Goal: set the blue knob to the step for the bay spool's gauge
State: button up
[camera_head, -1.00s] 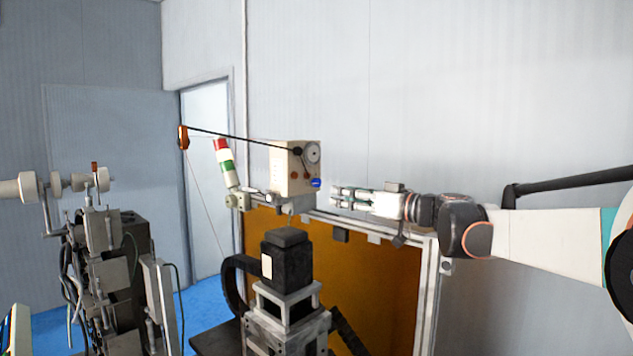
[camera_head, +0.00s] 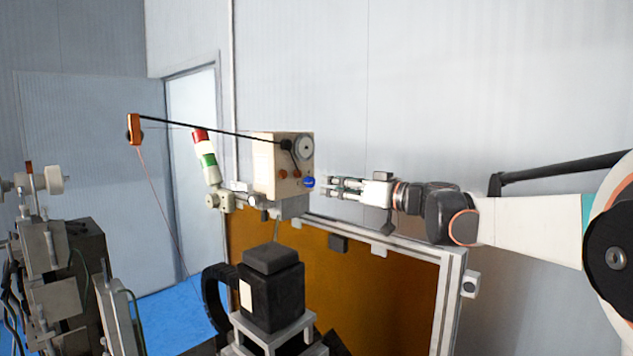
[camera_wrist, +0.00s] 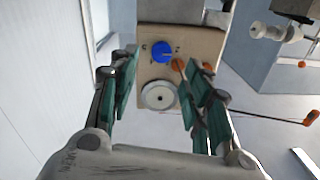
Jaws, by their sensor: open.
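The step marks on the knob are too small to read. I cannot make out a bay spool or its gauge for certain.
A round pale dial (camera_head: 304,147) and orange-red knobs share the box face. A black arm (camera_head: 210,130) reaches left to an orange tip (camera_head: 134,129). A signal light (camera_head: 206,155) stands left of the box. An amber panel (camera_head: 370,290) in a metal frame lies below my arm.

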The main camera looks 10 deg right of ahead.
aim_at(312, 182)
jog(key=p+x, duration=0.1)
jog(key=x, duration=0.4)
jog(key=shift+w+a, duration=0.15)
jog(key=shift+w, duration=0.05)
jog(key=shift+w+a+p, duration=0.35)
jog(key=shift+a+p, duration=0.05)
jog(key=shift+a, duration=0.05)
jog(key=shift+w, duration=0.1)
jog(key=shift+c, duration=0.5)
grip_shut()
